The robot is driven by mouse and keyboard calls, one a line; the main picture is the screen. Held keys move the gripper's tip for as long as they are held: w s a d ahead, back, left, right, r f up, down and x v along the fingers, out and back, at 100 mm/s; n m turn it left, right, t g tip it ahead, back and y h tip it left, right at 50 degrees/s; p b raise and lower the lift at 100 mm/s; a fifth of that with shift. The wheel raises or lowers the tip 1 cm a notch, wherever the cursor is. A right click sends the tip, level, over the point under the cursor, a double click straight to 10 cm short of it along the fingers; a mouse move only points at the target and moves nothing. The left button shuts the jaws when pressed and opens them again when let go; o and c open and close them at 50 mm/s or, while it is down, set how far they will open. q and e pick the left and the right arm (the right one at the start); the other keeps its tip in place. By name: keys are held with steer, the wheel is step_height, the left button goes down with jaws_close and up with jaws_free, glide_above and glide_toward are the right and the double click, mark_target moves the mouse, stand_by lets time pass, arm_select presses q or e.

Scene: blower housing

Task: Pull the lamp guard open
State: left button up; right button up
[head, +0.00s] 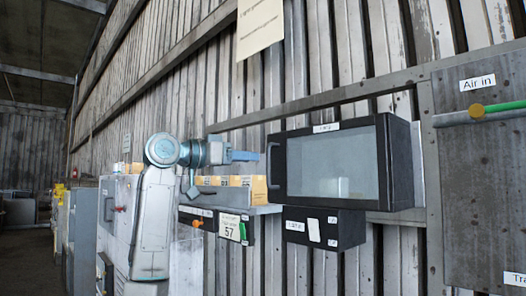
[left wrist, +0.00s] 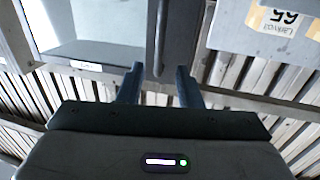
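A dark box with a black-framed, grey glazed front (head: 332,165) hangs on the slatted wall, right of centre in the head view. It appears to be the lamp guard, but its label is too small to read. Its front looks shut. A vertical bar handle (head: 270,165) runs along its left edge. In the left wrist view the pane (left wrist: 95,22) is at the upper left and the handle (left wrist: 160,38) is ahead of the fingers. My left gripper (head: 250,156) is just left of the handle. Its two fingers (left wrist: 157,85) are apart, with the handle's end roughly between their tips; contact cannot be told.
A small dark box (head: 325,228) hangs under the glazed one. A shelf with yellow-labelled boxes (head: 235,188) and a card marked 57 (head: 230,227) are below my left gripper. A panel with an "Air in" pipe (head: 490,110) is at the right. An aisle is open at far left.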

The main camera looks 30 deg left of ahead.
arm_select(q)
steer(key=p+x, duration=0.2)
steer(key=x, duration=0.3)
steer(key=shift+w+d, duration=0.2)
steer(key=shift+w, duration=0.05)
jaws_close()
